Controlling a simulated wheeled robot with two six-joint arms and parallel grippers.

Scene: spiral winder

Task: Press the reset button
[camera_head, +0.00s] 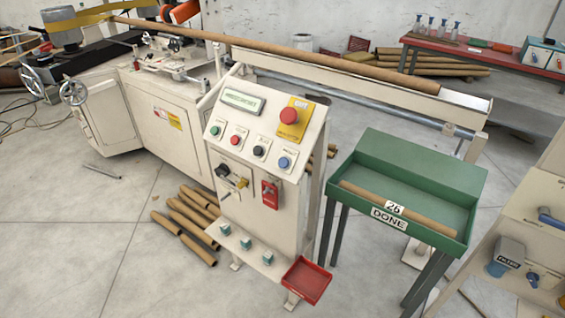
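A cream control panel (243,141) stands upright near the middle of the head view. Its sloped face carries a row of small round buttons: a green button (215,130), a red button (236,140), a black button (259,151) and a blue button (283,163). The labels above them are too small to read, so I cannot tell which is the reset button. A big red mushroom button (289,117) sits on a yellow plate above the row. A green-lit display (241,101) is at the upper left. Neither gripper shows.
Lower on the panel are a black knob, a yellow key-like part (241,183) and a red switch (270,194). A red tray (306,280) juts out at the panel's foot. A green DONE bin (473,190) holding a tube stands right. Cardboard tubes (187,217) lie on the floor left.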

